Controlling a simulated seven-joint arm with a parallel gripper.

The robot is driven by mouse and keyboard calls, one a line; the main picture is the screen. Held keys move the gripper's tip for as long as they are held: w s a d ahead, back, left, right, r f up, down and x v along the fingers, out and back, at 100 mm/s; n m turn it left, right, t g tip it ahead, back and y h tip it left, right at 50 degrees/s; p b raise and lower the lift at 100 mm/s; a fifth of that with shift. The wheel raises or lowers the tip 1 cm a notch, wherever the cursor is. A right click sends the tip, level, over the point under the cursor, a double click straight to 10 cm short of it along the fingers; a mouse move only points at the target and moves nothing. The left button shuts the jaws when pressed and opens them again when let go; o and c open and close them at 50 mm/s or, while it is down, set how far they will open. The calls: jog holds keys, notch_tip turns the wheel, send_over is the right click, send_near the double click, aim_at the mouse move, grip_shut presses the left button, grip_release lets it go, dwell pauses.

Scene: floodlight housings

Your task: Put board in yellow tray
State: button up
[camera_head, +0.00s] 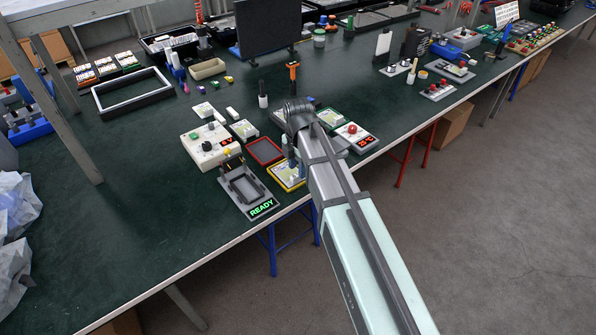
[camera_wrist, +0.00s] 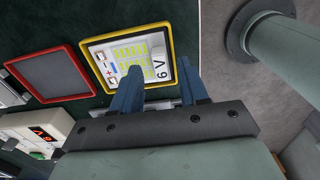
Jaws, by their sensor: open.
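The yellow tray (camera_wrist: 125,33) is in the upper middle of the wrist view. In the head view the yellow tray (camera_head: 290,188) is near the front table edge, partly behind my arm. A pale board (camera_wrist: 130,52) with yellow stripes, small dark marks and "6 V" shows inside its rim. It appears to lie flat, but I cannot tell if it is fully seated. My gripper (camera_wrist: 160,72) is open, its two blue fingers apart over the "6 V" end of the board and tray. Part of the board is hidden behind the left finger. In the head view my gripper (camera_head: 291,163) points down at the tray.
A red tray (camera_wrist: 17,70) with a bare grey inside lies beside the yellow one. A grey fixture (camera_head: 242,185) reading "READY", a white control box (camera_head: 205,150) and a red-button box (camera_head: 352,134) stand close around.

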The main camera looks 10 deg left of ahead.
notch_tip(320, 180, up, 9)
jog(key=shift+r, duration=0.15)
dwell(0.4)
dwell(1.3)
jog(key=s+d+f+m+g, duration=0.2)
jog(key=s+d+f+m, duration=0.35)
jog(key=f, duration=0.55)
jog(key=s+d+f+m+g, duration=0.1)
jog(key=s+d+f+m, duration=0.5)
jog(key=f, duration=0.5)
jog(key=s+d+f+m+g, duration=0.2)
jog(key=s+d+f+m, duration=0.25)
jog(key=f+m, duration=0.4)
jog(key=s+d+f+m+g, duration=0.1)
jog(key=s+d+f+m, duration=0.2)
jog(key=s+f, duration=0.6)
jog(key=s+d+f+m, duration=0.3)
jog(key=s+d+f, duration=0.4)
jog(key=s, duration=0.9)
notch_tip(320, 180, down, 3)
jog(key=shift+s+f+m+g, duration=0.1)
jog(key=shift+s+m+g, duration=0.05)
jog(key=shift+m+g, duration=0.25)
jog(key=shift+d, duration=0.1)
